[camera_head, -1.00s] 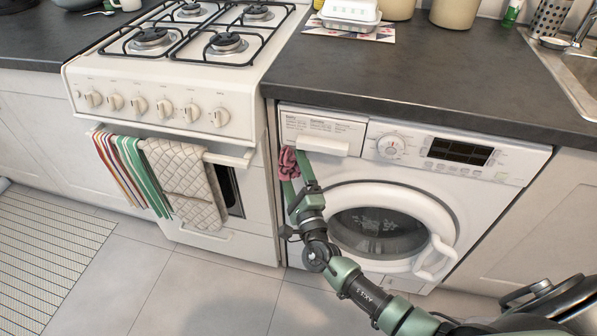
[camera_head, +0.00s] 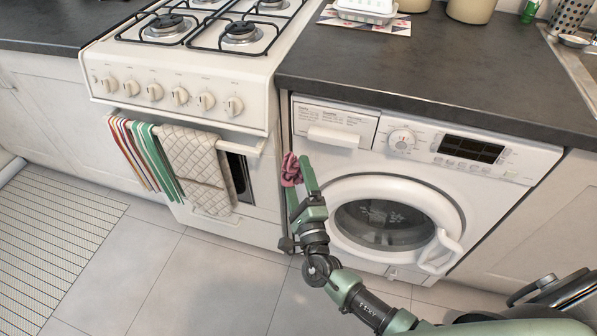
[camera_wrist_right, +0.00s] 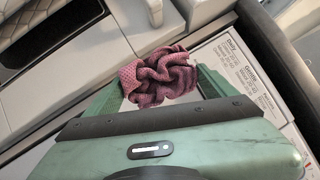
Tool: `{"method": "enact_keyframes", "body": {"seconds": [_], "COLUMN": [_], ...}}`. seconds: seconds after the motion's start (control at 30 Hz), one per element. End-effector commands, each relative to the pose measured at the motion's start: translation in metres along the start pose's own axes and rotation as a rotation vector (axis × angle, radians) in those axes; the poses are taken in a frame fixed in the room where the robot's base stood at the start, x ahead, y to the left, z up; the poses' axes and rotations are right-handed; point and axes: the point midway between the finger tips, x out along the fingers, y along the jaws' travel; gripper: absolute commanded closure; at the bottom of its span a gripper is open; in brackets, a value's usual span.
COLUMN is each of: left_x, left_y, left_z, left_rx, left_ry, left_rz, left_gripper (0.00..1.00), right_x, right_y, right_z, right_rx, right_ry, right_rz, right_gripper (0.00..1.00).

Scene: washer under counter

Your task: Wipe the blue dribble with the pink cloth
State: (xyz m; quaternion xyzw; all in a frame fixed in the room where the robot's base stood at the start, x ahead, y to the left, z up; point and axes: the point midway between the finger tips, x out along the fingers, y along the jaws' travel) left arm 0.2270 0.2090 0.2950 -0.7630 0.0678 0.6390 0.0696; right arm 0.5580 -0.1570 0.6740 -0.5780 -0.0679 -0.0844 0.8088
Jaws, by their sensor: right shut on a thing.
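The pink cloth (camera_head: 291,169) is bunched up between the fingers of my right gripper (camera_head: 299,172), which is shut on it. In the right wrist view the crumpled pink cloth (camera_wrist_right: 158,76) sits between the green fingertips. The cloth is at the upper left front of the white washer (camera_head: 345,160), just below and left of the drawer handle. I cannot tell whether it touches the washer front. No blue dribble shows in either view; the cloth and gripper hide part of the washer's left side. My left gripper is not in view.
The stove (camera_head: 185,70) stands left of the washer, with a striped towel (camera_head: 145,160) and a quilted cloth (camera_head: 196,170) on its rail. The dark counter (camera_head: 430,65) overhangs the washer. The round door (camera_head: 385,215) is shut, its handle (camera_head: 440,250) sticking out.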

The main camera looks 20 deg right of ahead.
Motion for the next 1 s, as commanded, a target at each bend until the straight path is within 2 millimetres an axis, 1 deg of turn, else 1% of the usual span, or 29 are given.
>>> {"method": "enact_keyframes", "body": {"seconds": [0.17, 0.27, 0.4, 0.6, 1.0], "left_x": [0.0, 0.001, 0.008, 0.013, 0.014], "left_y": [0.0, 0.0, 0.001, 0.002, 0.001], "left_z": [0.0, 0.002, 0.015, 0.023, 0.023], "left_rx": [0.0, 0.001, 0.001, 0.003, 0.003], "left_ry": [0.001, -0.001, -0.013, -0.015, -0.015], "left_rz": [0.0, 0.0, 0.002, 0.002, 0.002], "left_gripper": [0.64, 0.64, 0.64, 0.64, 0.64], "right_x": [0.0, -0.005, -0.016, -0.025, -0.025], "right_y": [0.0, 0.0, 0.0, 0.0, 0.001], "right_z": [0.0, 0.003, 0.01, 0.016, 0.016], "right_rx": [0.0, 0.001, 0.002, 0.001, 0.001], "right_ry": [0.0, 0.0, 0.0, 0.0, 0.0], "right_rz": [0.001, 0.001, 0.003, 0.001, 0.001], "right_gripper": [0.47, 0.47, 0.47, 0.47, 0.47]}}
